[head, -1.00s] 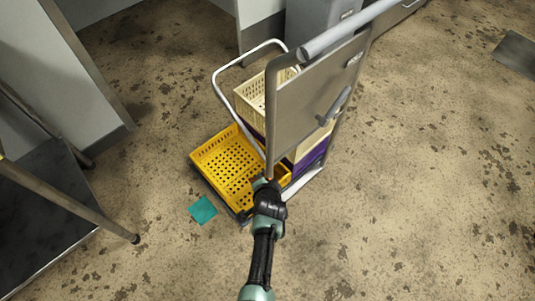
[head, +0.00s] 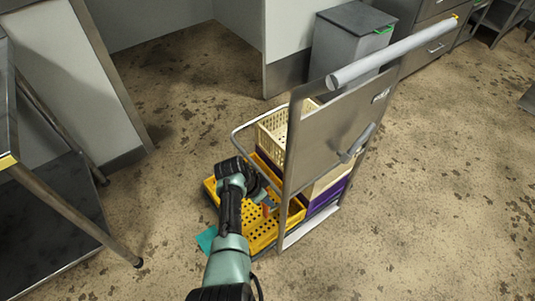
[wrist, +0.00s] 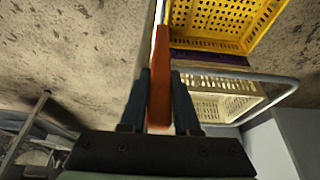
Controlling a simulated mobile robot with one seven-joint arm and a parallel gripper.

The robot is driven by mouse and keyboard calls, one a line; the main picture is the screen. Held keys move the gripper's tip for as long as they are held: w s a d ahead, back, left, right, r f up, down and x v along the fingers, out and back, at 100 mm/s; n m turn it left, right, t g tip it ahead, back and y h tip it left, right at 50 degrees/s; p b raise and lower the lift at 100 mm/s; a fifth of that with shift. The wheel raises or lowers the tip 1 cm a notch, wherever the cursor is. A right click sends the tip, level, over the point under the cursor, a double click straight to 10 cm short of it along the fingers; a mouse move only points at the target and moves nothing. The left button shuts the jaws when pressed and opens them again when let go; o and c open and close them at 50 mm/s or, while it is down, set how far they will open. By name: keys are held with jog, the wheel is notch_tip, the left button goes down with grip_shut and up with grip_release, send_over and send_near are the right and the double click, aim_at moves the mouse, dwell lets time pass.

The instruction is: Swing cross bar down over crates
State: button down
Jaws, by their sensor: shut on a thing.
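A cart with a steel end panel (head: 325,140) stands in the middle of the head view. It carries a yellow crate (head: 262,238) at the near left, and cream crates (head: 272,130) with a purple crate (head: 327,199) behind the panel. My gripper (wrist: 161,75) is shut on an orange grip (wrist: 160,95). A thin metal bar (wrist: 161,12) runs on from that grip, and I take it to be the cross bar. In the head view my wrist hangs above the yellow crate and covers most of the bar; a little of the orange grip (head: 267,208) shows.
A pale hoop rail (head: 237,136) edges the cart's far left side. A push handle (head: 390,52) tops the panel. A steel table (head: 70,205) stands at the left, and a grey bin (head: 350,55) behind. A teal sheet (head: 206,239) lies on the floor. Floor at right is clear.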

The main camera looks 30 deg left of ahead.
jog(key=shift+a, duration=0.15)
jog(key=c, duration=0.6)
grip_release()
jog(key=shift+c, duration=0.2)
jog(key=p+v, duration=0.5)
jog(key=v, duration=0.8)
jog(key=shift+p, duration=0.4)
jog(key=shift+s+f, duration=0.1)
